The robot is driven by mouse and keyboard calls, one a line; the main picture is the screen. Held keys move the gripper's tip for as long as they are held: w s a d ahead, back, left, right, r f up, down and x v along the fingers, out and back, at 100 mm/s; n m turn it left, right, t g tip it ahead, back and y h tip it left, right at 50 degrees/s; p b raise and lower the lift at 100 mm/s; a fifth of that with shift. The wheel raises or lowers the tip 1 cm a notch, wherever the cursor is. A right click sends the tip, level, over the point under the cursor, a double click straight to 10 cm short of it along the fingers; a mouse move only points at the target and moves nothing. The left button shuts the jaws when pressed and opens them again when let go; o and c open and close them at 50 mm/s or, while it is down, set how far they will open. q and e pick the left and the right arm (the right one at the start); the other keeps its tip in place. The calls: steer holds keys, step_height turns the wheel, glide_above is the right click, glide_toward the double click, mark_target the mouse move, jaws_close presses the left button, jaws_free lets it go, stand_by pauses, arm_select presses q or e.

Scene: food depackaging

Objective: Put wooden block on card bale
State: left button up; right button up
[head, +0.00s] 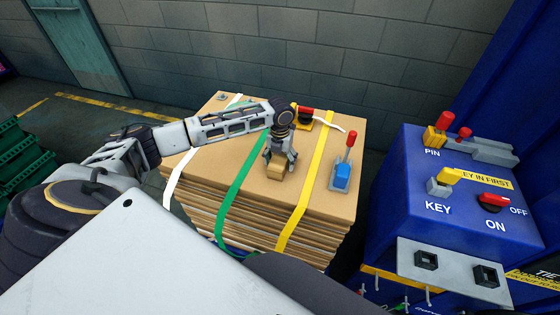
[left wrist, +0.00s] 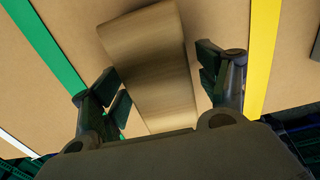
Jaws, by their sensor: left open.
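The card bale (head: 328,200) is a stack of brown card sheets bound with white, green and yellow straps. The wooden block (head: 276,172) is a small tan block on top of the bale, between the green and yellow straps. My left gripper (head: 279,160) is over the block, pointing down. In the left wrist view the block (left wrist: 155,70) lies between the spread fingers (left wrist: 165,88), with a gap visible on the right side. The gripper is open. The block appears to rest on the card. My right gripper is not in view.
A blue tool with a red lever (head: 342,175) stands on the bale right of the yellow strap. A yellow and red device (head: 304,117) sits at the bale's back. A blue control box (head: 455,200) stands to the right. Green crates (head: 22,160) are at the far left.

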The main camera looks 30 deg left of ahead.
mark_target(280, 158)
arm_select(q)
step_height(280, 158, up, 12)
steer(key=shift+b, duration=0.4)
stand_by(0.3)
stand_by(0.7)
